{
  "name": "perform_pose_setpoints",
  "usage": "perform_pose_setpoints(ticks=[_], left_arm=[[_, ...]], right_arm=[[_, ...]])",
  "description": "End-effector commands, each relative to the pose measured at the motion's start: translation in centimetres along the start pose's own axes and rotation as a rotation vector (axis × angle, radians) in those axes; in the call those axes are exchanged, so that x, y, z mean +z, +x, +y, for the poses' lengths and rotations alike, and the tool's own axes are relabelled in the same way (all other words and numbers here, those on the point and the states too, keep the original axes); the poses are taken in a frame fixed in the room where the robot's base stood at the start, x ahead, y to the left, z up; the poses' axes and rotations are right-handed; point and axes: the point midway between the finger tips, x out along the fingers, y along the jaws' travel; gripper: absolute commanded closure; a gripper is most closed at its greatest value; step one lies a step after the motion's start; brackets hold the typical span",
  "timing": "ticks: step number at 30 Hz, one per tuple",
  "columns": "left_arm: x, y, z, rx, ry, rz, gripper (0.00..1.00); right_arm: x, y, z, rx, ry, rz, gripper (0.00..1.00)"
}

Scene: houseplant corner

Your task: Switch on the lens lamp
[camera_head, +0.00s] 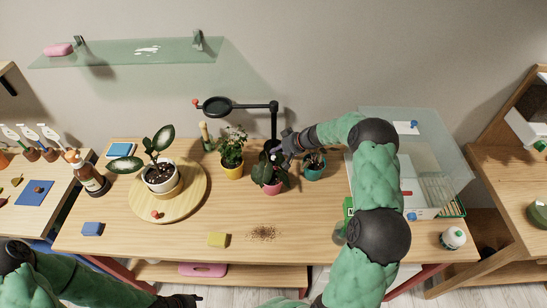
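The lens lamp (273,122) stands at the back middle of the table, against the wall. Its black arm reaches left to a round lens (217,106) with a small red part at the outer end. My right gripper (281,151) is at the foot of the lamp's post, among the potted plants. Whether it touches the lamp cannot be told, and its fingers are too small and dark to read. The lamp's base and any switch are largely hidden by the gripper and leaves. My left gripper (184,301) is low at the bottom edge, away from the lamp, its fingers unclear.
A yellow pot (232,171), a pink pot (271,187) and a teal pot (314,172) crowd my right gripper. A white-potted plant (161,178) stands on a round wooden board (200,196). A clear case (421,130) stands right. Soil crumbs (263,233) lie near the front.

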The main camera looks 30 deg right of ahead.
Motion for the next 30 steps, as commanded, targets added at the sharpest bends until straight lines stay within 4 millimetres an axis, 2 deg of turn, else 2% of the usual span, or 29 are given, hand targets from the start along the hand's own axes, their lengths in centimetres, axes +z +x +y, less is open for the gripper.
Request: perform_pose_setpoints(ticks=[15,30], left_arm=[[-0.1,1.7,-0.6,0.000,0.000,0.000,0.60],[-0.1,1.7,-0.6,0.000,0.000,0.000,0.60]], right_arm=[[0.5,0.6,0.4,-0.001,0.000,0.000,1.00],[0.5,0.6,0.4,0.000,0.000,0.000,1.00]])
